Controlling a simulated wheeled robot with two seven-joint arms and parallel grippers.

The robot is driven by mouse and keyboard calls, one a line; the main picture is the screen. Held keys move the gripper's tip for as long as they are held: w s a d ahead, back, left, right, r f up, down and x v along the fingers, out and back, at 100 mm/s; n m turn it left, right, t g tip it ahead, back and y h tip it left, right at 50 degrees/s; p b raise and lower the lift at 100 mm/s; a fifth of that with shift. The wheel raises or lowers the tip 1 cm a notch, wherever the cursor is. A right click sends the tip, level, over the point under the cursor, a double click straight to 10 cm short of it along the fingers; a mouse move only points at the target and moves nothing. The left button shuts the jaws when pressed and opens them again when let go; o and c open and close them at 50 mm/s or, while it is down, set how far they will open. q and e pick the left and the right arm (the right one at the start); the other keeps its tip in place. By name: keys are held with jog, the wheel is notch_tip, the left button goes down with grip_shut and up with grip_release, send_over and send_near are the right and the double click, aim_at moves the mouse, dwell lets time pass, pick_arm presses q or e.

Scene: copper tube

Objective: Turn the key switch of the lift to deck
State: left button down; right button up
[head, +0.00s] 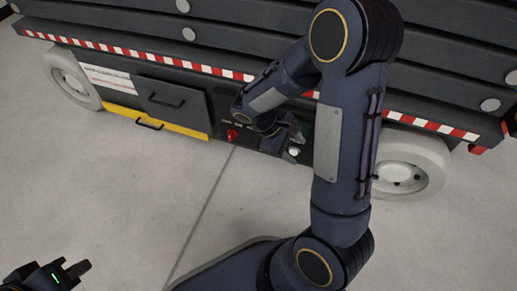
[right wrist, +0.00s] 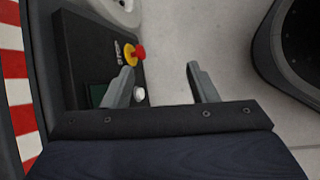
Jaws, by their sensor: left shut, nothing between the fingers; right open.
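The lift (head: 175,98) stands across the top of the head view, with a dark control panel (head: 222,104) low on its side. A red button (head: 232,134) sits on the panel; the right wrist view shows it on a yellow base (right wrist: 131,54). A pale round knob (right wrist: 139,94) and a dark green screen (right wrist: 97,94) are also there. I cannot make out the key switch; my right gripper and its fingers cover part of the panel. My right gripper (right wrist: 163,82) is open, one finger over the panel near the knob. My left gripper (head: 82,268) is shut and empty at lower left.
A red-white striped rail (head: 190,66) runs above the panel. A yellow step (head: 160,120) and a drawer-like box with a handle (head: 172,98) are left of it. Wheels (head: 405,165) stand at both ends. The grey floor in front is clear.

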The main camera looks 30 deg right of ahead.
jog(key=w+d+f+n+t+h, duration=0.1)
jog(key=w+f+n+t+h, duration=0.2)
jog(key=w+f+n+h, duration=0.6)
jog(key=w+a+f+n+t+y, duration=0.1)
jog(key=w+a+f+n+t, duration=0.1)
jog(key=a+f+n+t, duration=0.35)
jog(key=w+a+f+n+t, duration=0.2)
jog(key=w+f+n+t, duration=0.1)
jog(key=f+n+t, duration=0.5)
jog(key=w+d+f+m+g+b, duration=0.1)
jog(key=w+d+m+b, duration=0.1)
jog(key=w+d, duration=0.2)
jog(key=shift+w+d+f, duration=0.15)
jog(key=shift+w+d, duration=0.1)
jog(key=shift+d, duration=0.75)
jog(key=c, duration=1)
